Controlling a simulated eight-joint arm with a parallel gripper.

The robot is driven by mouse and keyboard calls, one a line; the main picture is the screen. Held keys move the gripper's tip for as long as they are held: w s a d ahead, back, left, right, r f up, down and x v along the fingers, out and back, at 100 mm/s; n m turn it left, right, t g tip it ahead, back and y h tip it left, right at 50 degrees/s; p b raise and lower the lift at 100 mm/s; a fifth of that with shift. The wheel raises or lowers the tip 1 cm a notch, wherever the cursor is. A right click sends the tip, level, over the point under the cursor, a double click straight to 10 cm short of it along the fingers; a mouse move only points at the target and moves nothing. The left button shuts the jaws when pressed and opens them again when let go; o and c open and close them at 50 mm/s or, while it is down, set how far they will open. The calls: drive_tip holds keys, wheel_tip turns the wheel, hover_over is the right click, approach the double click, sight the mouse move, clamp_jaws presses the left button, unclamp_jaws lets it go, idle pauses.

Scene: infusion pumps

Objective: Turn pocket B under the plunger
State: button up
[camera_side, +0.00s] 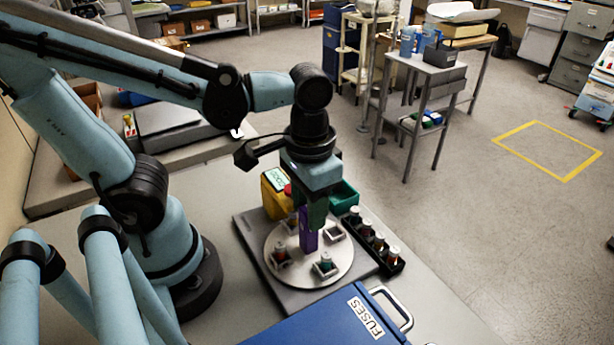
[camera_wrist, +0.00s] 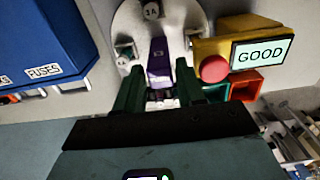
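A pale round turntable (camera_side: 300,270) sits on a dark grey base plate and carries small square pockets. One front pocket (camera_side: 325,265) holds a small vial, and a left pocket (camera_side: 281,257) holds a red-topped one. In the wrist view a round part marked "1A" (camera_wrist: 151,10) shows at the top; I cannot make out which pocket is B. A purple upright block (camera_side: 307,240) stands on the turntable, also in the wrist view (camera_wrist: 159,55). My gripper (camera_side: 311,215) points down, its green fingers closed against the block's sides. I cannot pick out the plunger for certain.
A yellow box (camera_side: 272,197) behind the turntable has a red button (camera_wrist: 214,68) and a screen reading "GOOD" (camera_wrist: 262,53). A green bin (camera_side: 345,195) stands behind right. A black rack of vials (camera_side: 375,243) lies right. A blue "FUSES" case (camera_side: 320,322) lies in front.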

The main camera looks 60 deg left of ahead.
drive_tip(key=shift+f, duration=1.8)
drive_tip(key=shift+c, duration=0.4)
clamp_jaws()
